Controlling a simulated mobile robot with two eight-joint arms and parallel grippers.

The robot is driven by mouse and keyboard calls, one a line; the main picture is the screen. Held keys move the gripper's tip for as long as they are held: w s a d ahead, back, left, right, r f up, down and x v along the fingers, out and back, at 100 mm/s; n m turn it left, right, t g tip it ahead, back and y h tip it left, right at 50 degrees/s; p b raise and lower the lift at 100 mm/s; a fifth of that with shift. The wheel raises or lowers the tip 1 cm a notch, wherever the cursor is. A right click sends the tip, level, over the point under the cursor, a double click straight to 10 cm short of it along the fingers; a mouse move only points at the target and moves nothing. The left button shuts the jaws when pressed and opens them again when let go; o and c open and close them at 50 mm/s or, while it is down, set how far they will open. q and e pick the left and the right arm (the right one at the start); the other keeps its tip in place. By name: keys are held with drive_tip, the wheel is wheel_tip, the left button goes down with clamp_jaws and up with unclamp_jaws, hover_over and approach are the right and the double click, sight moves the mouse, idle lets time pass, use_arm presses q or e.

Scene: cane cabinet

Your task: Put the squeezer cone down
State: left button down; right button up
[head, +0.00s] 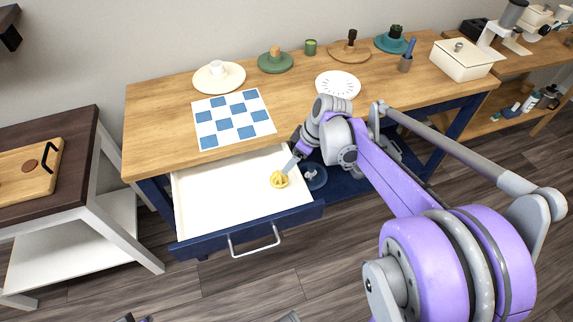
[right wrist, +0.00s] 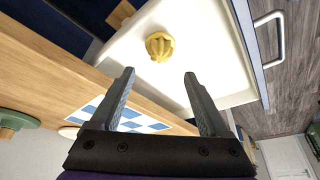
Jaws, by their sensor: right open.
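The yellow ribbed squeezer cone (head: 279,180) lies on the white floor of the open drawer (head: 220,200), near its right side. It also shows in the right wrist view (right wrist: 160,46), beyond the fingertips and apart from them. My right gripper (head: 293,163) is over the drawer's right part, just up and right of the cone. In the right wrist view its two fingers (right wrist: 158,75) are spread wide with nothing between them. A small dark piece at the head view's bottom edge may be my left gripper (head: 131,318); its fingers are cut off.
A blue-and-white checkered mat (head: 243,109) lies on the wooden tabletop (head: 155,120) behind the drawer. A white perforated disc (head: 338,85) and several plates and cups stand farther back. A dark round thing (head: 316,177) is right of the drawer. The drawer's left part is clear.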

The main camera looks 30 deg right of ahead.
drive_tip(key=s+a+m, duration=0.1)
drive_tip(key=s+a, duration=0.1)
drive_tip(key=s, duration=0.1)
drive_tip(key=s+a+m+h, duration=0.1)
drive_tip(key=s+a, duration=0.1)
drive_tip(key=a, duration=0.1)
drive_tip(key=s+a+r, duration=0.1)
drive_tip(key=s+a, duration=0.2)
drive_tip(key=shift+s+a+m, duration=0.2)
drive_tip(key=shift+s+m, duration=0.1)
drive_tip(key=shift+m, duration=0.1)
drive_tip(key=s+a+f+m, duration=0.1)
drive_tip(key=s+a, duration=0.1)
drive_tip(key=s, duration=0.2)
drive_tip(key=s+a+f+m+t+h, duration=0.1)
drive_tip(key=s+a+f+m, duration=0.1)
drive_tip(key=s, duration=0.3)
drive_tip(key=shift+s+a+f+m+h, duration=0.15)
drive_tip(key=shift+a+f+m+h, duration=0.15)
drive_tip(key=shift+a, duration=0.2)
drive_tip(key=shift+c, duration=0.3)
